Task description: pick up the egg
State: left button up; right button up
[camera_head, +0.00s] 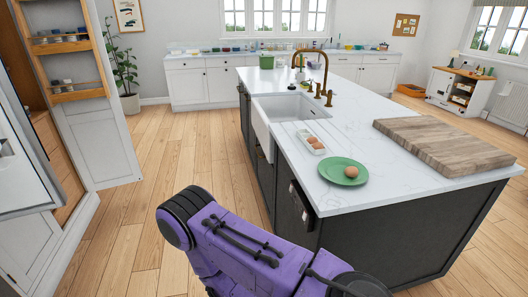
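A brown egg (351,172) lies on a round green plate (336,178) near the front edge of the white island counter. More brown eggs (315,143) sit in a small white tray (318,151) just behind the plate, close to the sink. One of my purple arms (250,250) crosses the bottom middle of the view, below and in front of the counter, well apart from the plate and the eggs. Neither of my grippers shows in this view.
A thick wooden cutting board (440,145) lies on the counter to the right of the plate. A white sink (285,112) with a brass tap (322,75) is behind the tray. An open door with racks (75,70) stands at the left. The wooden floor (150,160) between is clear.

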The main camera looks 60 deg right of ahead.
aim_at(351, 172)
jog(key=u, duration=1.4)
jog(key=k, duration=2.75)
jog(key=z, duration=0.45)
